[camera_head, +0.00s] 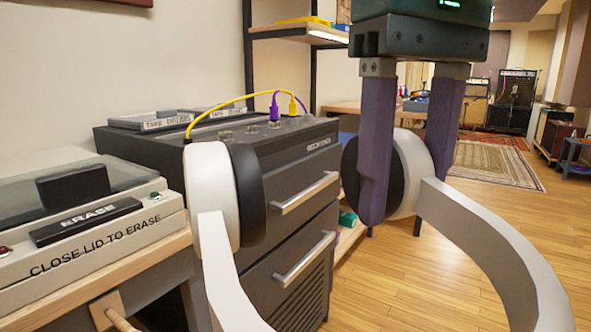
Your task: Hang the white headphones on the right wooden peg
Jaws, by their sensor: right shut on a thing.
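The white headphones (490,238) hang in the near middle, with dark ear pads facing each other. Their white band curves down and out of the bottom edge. My right gripper (408,195) comes from above, its two purple fingers pointing down on either side of the right ear cup, shut on it. The other white ear cup (209,197) is free, in front of the dark cabinet. A wooden peg (121,320) on a small square plate shows at the lower left, cut by the bottom edge; whether it is the right one I cannot tell. My left gripper is not in view.
A bulk eraser (100,240) stands on a wooden top at left, above the peg. A dark cabinet (300,190) with two bar handles, yellow and purple cables and tapes on top stands behind the headphones. Open wooden floor (440,290) lies to the right.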

